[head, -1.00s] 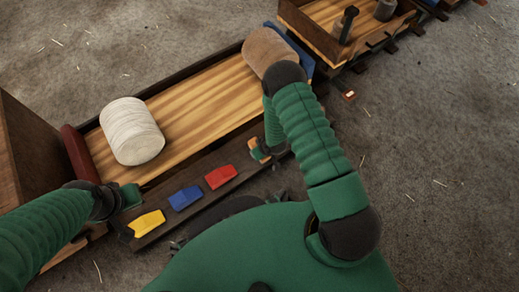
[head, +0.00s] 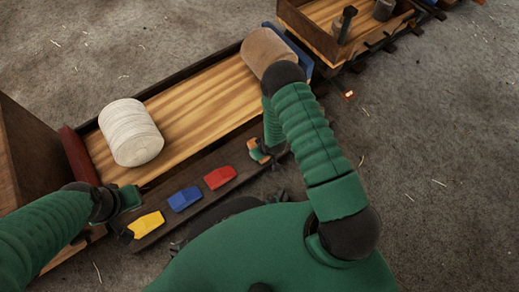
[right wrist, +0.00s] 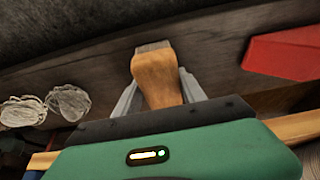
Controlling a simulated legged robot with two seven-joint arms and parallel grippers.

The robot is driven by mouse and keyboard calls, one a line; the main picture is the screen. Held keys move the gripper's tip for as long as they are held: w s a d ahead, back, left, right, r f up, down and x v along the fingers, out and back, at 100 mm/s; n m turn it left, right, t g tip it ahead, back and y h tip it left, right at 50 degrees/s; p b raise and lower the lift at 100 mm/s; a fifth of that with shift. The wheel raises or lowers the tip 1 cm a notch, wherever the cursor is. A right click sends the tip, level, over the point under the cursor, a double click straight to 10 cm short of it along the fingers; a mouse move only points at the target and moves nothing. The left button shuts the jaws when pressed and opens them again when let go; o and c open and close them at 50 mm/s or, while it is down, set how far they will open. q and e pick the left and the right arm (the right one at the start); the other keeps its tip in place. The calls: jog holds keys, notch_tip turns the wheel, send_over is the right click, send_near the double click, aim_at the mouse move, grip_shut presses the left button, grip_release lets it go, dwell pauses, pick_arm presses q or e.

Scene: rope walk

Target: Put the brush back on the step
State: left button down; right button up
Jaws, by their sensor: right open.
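The brush (right wrist: 157,78) has a tan wooden handle with a grey end and shows in the right wrist view. It lies between the two grey fingers of my right gripper (right wrist: 160,98), which are open on either side of it. Its grey end is over or against the dark step (right wrist: 215,55); I cannot tell whether it rests there. In the head view the step (head: 215,199) runs along the wagon's near side, and my right gripper (head: 262,152) is at its right end. My left gripper (head: 128,198) is near the step's left end; its fingers are unclear.
Yellow (head: 148,224), blue (head: 185,199) and red (head: 220,177) blocks sit along the step. A white roll (head: 131,133) and a tan roll (head: 262,50) are on the wagon's plank bed (head: 200,95). Another wagon (head: 322,38) stands at the top right.

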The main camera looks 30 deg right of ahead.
jog(key=p+v, duration=0.2)
jog(key=v, duration=0.2)
jog(key=p+v, duration=0.3)
jog(key=v, duration=0.1)
jog(key=p+v, duration=0.2)
jog(key=v, duration=0.1)
jog(key=shift+a+r+p, duration=0.25)
jog(key=shift+r+p, duration=0.1)
jog(key=shift+r, duration=0.4)
notch_tip(320, 180, up, 17)
jog(key=w, duration=0.1)
jog(key=s+a+r+m+g, duration=0.1)
jog(key=s+a+r+g, duration=0.1)
jog(key=s+r, duration=0.6)
notch_tip(320, 180, up, 4)
jog(key=shift+s+a+f+m+h, duration=0.1)
jog(key=shift+s+a+m+h, duration=0.15)
jog(key=shift+a, duration=0.4)
